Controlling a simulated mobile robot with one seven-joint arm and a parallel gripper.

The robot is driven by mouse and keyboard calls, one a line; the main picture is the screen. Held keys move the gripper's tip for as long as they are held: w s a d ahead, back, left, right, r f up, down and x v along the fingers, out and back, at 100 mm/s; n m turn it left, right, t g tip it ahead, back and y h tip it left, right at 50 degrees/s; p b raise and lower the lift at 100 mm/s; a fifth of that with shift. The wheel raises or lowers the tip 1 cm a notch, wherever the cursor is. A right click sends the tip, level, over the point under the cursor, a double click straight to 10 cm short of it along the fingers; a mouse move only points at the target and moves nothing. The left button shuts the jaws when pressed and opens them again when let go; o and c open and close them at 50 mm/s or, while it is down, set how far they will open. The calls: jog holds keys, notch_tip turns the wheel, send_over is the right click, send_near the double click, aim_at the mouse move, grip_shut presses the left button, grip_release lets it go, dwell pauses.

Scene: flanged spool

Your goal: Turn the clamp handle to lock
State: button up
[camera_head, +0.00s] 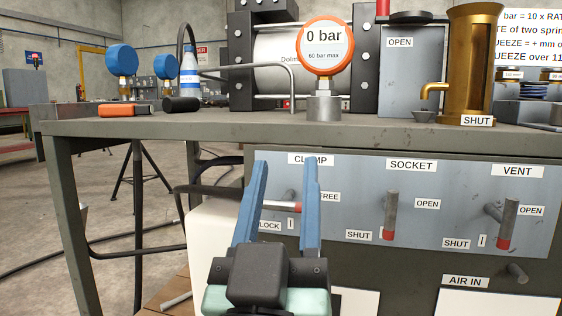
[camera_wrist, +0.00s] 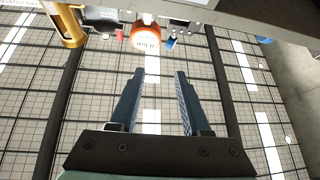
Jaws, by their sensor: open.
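The clamp handle (camera_head: 282,206) is on the grey front panel under the CLAMP label. It is a pale bar lying about level, with a red tip (camera_head: 298,207) at its right end, towards the FREE label (camera_head: 329,197). The LOCK label (camera_head: 269,226) is below it. My gripper (camera_head: 285,163) is open, with its two blue fingers pointing up in front of the panel. The handle shows between the fingers in the head view; contact cannot be told. In the wrist view my gripper (camera_wrist: 154,72) is open with nothing between its fingers, and the handle is not visible.
The bench edge (camera_head: 200,128) overhangs above. A gauge (camera_head: 324,42) reading 0 bar stands on top. A white box (camera_head: 212,240) is left of my gripper.

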jog(key=w+n+g+h+p, duration=0.1)
jog(key=w+n+g+p, duration=0.2)
jog(key=p, duration=0.5)
jog(key=n+g+p, duration=0.4)
jog(key=n+p, duration=0.6)
jog(key=p, duration=1.2)
send_near(282, 208)
jog(key=shift+h, duration=0.3)
jog(key=x, duration=1.1)
jog(key=shift+w+a, duration=0.15)
